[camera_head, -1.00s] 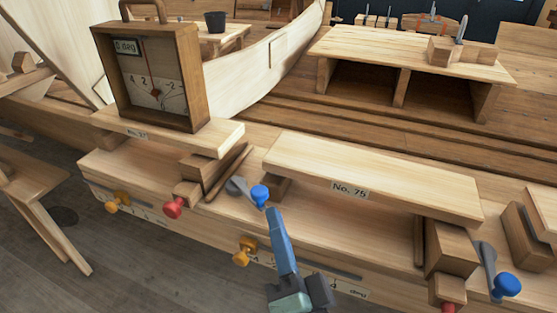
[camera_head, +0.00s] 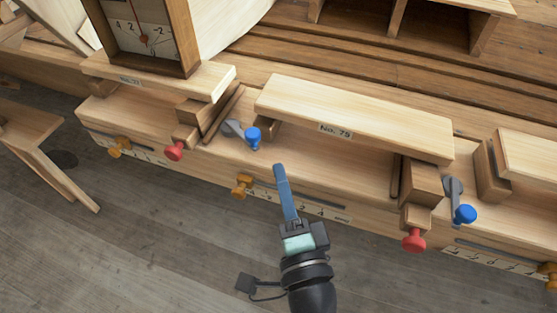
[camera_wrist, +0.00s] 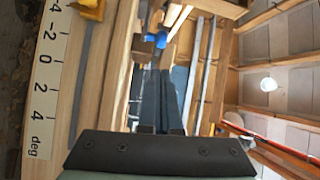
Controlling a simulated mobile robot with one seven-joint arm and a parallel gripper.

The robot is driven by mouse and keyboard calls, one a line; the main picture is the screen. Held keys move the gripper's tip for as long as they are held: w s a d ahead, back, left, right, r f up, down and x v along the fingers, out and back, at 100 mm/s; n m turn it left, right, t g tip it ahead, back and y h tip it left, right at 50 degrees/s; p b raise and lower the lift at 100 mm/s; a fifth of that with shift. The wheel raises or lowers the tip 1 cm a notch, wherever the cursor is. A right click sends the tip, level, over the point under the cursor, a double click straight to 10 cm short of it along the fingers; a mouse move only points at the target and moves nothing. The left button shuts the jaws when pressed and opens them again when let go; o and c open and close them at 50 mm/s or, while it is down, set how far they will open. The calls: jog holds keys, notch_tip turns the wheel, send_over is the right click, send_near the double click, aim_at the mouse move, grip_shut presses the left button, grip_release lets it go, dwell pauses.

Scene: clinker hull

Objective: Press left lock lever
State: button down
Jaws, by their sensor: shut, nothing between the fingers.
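The left lock lever is a grey arm with a blue knob (camera_head: 253,137), left of the board marked No. 75 (camera_head: 350,118). Its blue knob also shows in the wrist view (camera_wrist: 156,40), just beyond my fingertips. A matching right lock lever (camera_head: 464,214) with a blue knob is at the board's right end. My gripper (camera_head: 279,168) is shut and empty, its slim blue-grey fingers pointing up the picture. The fingertips are below and right of the left knob, with a visible gap in the head view.
A yellow knob (camera_head: 241,186) sits by a degree scale on the front beam, left of my fingers. Red knobs (camera_head: 174,151) (camera_head: 414,239) stick out from the beam. A boxed dial gauge (camera_head: 148,35) stands at upper left. The floor in front is clear.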

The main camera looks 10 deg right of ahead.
jog(key=w+p, duration=0.1)
jog(key=w, duration=0.5)
jog(key=w+p, duration=0.1)
jog(key=w, duration=0.1)
jog(key=shift+w+a+r+p, duration=0.2)
jog(key=shift+w+r+p, duration=0.1)
jog(key=shift+w, duration=0.1)
jog(key=shift+s+a+h, duration=0.1)
jog(key=shift+s+h, duration=0.05)
jog(key=shift+h, duration=0.15)
